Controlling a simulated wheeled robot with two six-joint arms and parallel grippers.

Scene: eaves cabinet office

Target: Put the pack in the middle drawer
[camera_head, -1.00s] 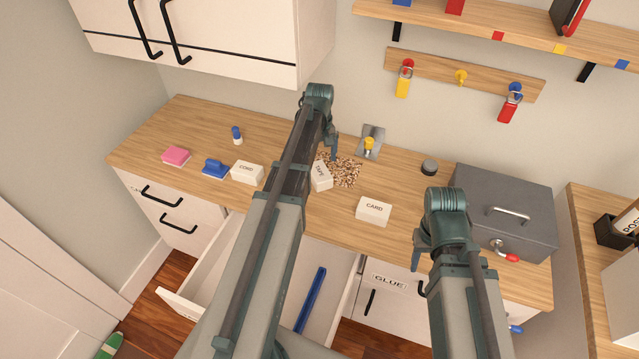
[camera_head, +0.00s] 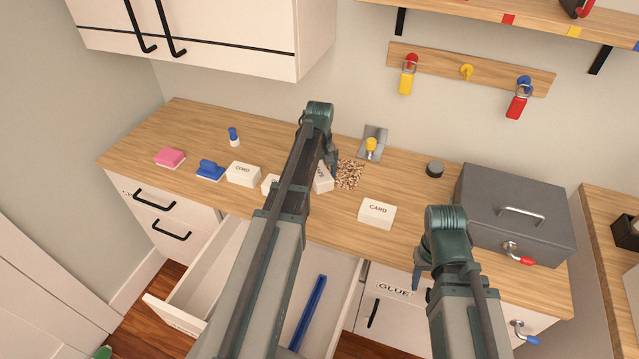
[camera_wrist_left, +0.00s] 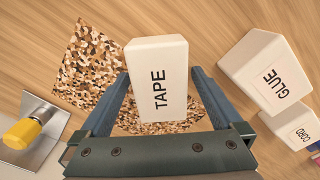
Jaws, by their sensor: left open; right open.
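The white TAPE pack (camera_head: 322,179) stands on the counter beside a speckled brown mat (camera_head: 349,174); it also shows in the left wrist view (camera_wrist_left: 158,75). My left gripper (camera_head: 331,165) is open, with its fingers on either side of the TAPE pack in the wrist view (camera_wrist_left: 160,100); contact cannot be told. My left arm hides part of the counter and drawer. The middle drawer (camera_head: 200,270) is pulled out below the counter, with a blue bar (camera_head: 308,312) inside. My right gripper (camera_head: 420,285) is open and empty in front of the cabinet's right part.
White packs marked CORD (camera_head: 243,174), CARD (camera_head: 377,213) and GLUE (camera_wrist_left: 265,70) stand on the counter. A yellow-knobbed metal piece (camera_head: 371,143) stands behind the mat.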

